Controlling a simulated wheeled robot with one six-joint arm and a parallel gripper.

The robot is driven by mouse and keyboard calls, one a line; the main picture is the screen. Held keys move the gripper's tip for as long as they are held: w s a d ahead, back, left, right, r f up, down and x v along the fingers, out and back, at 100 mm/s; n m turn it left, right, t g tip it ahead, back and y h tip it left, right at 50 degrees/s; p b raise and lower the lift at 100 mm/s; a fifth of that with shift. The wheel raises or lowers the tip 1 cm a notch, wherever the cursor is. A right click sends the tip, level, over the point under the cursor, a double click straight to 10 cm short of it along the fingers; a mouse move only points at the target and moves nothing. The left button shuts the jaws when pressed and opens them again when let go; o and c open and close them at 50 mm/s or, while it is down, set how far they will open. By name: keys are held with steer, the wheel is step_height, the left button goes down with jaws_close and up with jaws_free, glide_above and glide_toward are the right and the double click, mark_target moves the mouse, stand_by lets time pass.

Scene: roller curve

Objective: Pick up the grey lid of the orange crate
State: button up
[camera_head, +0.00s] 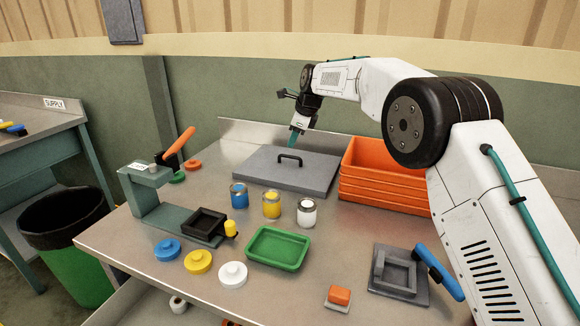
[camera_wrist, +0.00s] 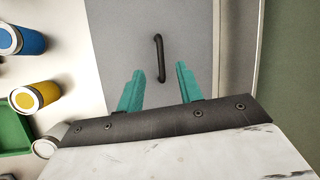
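The grey lid (camera_head: 255,168) is a flat slab with a black bar handle (camera_head: 289,157). It lies on the metal table, left of the orange crate (camera_head: 375,185). My gripper (camera_head: 294,142) hangs just above the lid near the handle, its teal fingers pointing down. In the wrist view the fingers (camera_wrist: 160,70) are spread apart and empty. The handle (camera_wrist: 161,50) shows between and beyond the fingertips, running lengthwise over the lid (camera_wrist: 120,40). I cannot tell the exact height of the fingertips above the handle.
Blue (camera_head: 239,196), yellow (camera_head: 271,205) and white (camera_head: 307,212) cans stand in front of the lid. A green tray (camera_head: 277,248) lies nearer. A press with an orange lever (camera_head: 180,142) stands at left. A backsplash (camera_head: 250,135) runs behind the lid.

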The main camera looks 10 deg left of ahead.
mark_target(290, 163)
steer(key=shift+m, duration=0.7)
steer(key=x, duration=0.8)
steer(key=shift+d+f, duration=0.2)
steer(key=shift+d, duration=0.1)
jaws_close()
